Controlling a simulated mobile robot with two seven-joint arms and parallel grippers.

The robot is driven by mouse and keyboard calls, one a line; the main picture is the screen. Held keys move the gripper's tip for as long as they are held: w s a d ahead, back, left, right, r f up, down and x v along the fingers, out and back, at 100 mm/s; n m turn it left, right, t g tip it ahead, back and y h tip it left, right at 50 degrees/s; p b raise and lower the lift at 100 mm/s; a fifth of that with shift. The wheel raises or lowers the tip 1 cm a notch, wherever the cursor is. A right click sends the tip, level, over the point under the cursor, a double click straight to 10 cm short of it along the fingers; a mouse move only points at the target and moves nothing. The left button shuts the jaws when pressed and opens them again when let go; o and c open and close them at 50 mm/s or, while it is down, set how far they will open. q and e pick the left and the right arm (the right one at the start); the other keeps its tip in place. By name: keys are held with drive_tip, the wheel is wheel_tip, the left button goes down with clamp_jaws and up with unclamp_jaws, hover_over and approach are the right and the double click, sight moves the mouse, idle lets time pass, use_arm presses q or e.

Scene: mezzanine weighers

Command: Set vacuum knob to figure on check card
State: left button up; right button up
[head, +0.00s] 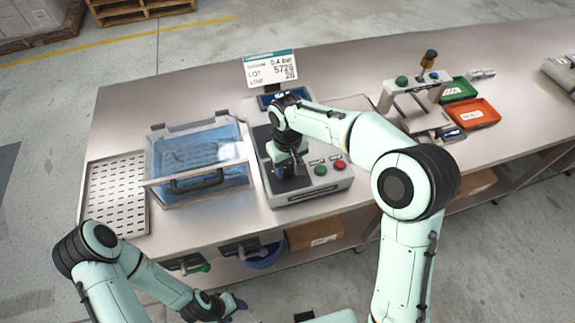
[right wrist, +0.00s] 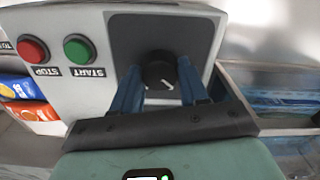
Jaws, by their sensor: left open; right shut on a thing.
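The grey control box (head: 325,180) carries the black vacuum knob (right wrist: 158,68), seen in the right wrist view on a dark panel. A white pointer mark shows on the knob; no scale figures are readable. My right gripper (right wrist: 160,84) has its blue fingers on both sides of the knob, shut on it. In the head view my right gripper (head: 290,167) hides the knob. My left gripper (head: 236,306) is open and empty, in front of the table.
Green (head: 320,169) and red (head: 340,165) buttons sit beside the knob panel. A clear-lidded chamber (head: 197,160) and a slotted tray (head: 115,193) stand left. A small press (head: 413,88) and green and red bins (head: 473,112) are at right.

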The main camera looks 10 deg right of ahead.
sight(287, 169)
drive_tip(key=m, duration=0.7)
use_arm(q)
drive_tip(key=shift+s+f, duration=0.2)
drive_tip(key=shift+f, duration=0.05)
use_arm(e)
drive_tip(key=m, duration=0.6)
drive_tip(key=shift+m, duration=0.4)
drive_tip(key=o, duration=1.1)
drive_tip(key=shift+c, duration=0.2)
drive_tip(key=shift+r, duration=0.1)
use_arm(q)
drive_tip(key=shift+w+r+p, duration=0.75)
drive_tip(key=shift+w+r, duration=0.4)
drive_tip(key=shift+r, duration=0.1)
use_arm(e)
wheel_tip(287, 169, up, 13)
use_arm(q)
drive_tip(key=shift+s, duration=0.15)
